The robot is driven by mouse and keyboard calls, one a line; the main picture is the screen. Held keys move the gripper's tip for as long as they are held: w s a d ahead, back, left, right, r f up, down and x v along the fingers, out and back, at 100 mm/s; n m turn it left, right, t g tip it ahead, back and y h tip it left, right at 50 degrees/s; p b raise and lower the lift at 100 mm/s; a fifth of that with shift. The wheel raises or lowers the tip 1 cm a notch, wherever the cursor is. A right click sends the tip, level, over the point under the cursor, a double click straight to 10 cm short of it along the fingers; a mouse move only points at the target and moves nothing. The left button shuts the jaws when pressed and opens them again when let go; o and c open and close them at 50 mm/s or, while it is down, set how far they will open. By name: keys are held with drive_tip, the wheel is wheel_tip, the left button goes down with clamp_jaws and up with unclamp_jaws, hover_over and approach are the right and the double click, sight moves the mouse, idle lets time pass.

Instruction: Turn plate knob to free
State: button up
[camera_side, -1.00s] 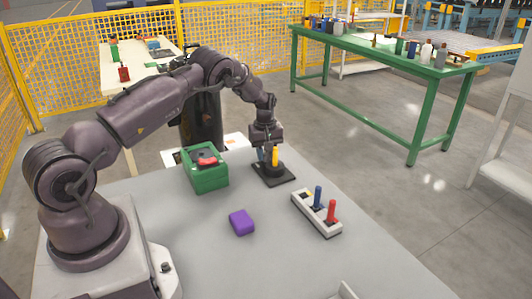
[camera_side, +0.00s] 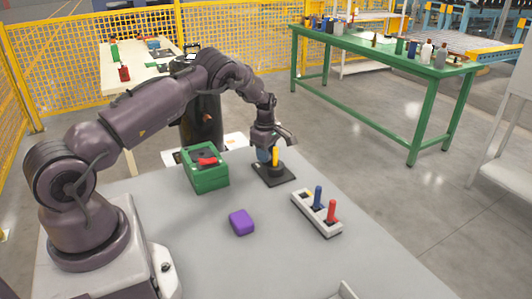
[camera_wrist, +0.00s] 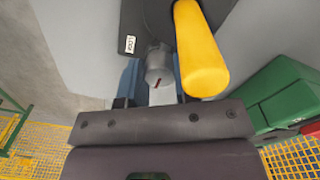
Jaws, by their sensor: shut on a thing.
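A black plate (camera_side: 286,180) lies on the grey table and bears a dark round base with an upright yellow peg (camera_side: 275,156). In the wrist view the yellow peg (camera_wrist: 201,55) stands close beside a small grey metal knob (camera_wrist: 158,66) with a red mark. A white label (camera_wrist: 130,44) with dark letters is on the black plate near the knob. My gripper (camera_side: 264,155) is low over the plate, just left of the yellow peg. Its blue fingers are shut on the knob; one finger is partly hidden behind the peg.
A green box (camera_side: 208,178) with a red part on top stands left of the plate. A white rack (camera_side: 316,213) with blue and red pegs is to the right. A purple block (camera_side: 241,222) lies in front. The table between them is clear.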

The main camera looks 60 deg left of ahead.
drive_tip(key=shift+n, duration=0.4)
drive_tip(key=o, duration=0.9)
drive_tip(key=shift+r, duration=0.1)
wheel_tip(320, 180, up, 13)
drive_tip(key=shift+f, duration=0.1)
